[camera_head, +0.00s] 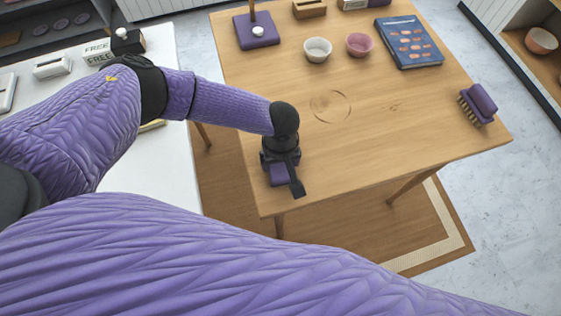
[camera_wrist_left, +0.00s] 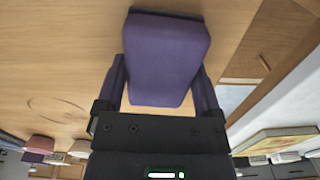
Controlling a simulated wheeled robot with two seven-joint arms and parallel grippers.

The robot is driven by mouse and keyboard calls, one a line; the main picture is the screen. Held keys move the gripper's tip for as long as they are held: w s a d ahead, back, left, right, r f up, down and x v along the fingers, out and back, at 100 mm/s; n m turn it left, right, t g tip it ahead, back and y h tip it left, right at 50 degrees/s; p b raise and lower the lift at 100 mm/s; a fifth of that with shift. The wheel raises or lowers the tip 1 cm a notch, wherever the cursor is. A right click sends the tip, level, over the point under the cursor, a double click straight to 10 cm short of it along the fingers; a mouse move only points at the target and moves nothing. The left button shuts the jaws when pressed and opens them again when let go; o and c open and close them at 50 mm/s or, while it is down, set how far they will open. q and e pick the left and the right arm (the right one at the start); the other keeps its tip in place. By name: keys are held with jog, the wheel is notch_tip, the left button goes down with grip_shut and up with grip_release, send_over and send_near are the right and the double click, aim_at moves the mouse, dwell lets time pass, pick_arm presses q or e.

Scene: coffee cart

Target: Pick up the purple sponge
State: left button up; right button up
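The purple sponge (camera_wrist_left: 165,55) is a rounded block on the wooden table (camera_head: 350,150). In the head view the sponge (camera_head: 278,178) sits at the table's near left corner, mostly hidden by my left gripper (camera_head: 282,175). In the left wrist view the sponge lies between the two fingers of my left gripper (camera_wrist_left: 160,92), one finger along each side. The fingers are spread wide around it and reach close to its sides; firm contact is not clear. My right gripper is not in view.
A purple brush (camera_head: 478,104) lies at the table's right edge. A white bowl (camera_head: 317,49), a pink bowl (camera_head: 359,44), a blue book (camera_head: 408,42) and a purple-based stand (camera_head: 256,30) are at the back. The table's middle is clear. A white counter (camera_head: 165,165) stands left.

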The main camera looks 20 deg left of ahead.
pick_arm(q)
jog(key=c, duration=0.6)
notch_tip(320, 180, up, 10)
jog(key=p, duration=0.5)
jog(key=shift+f, duration=0.25)
jog(key=shift+r, duration=0.25)
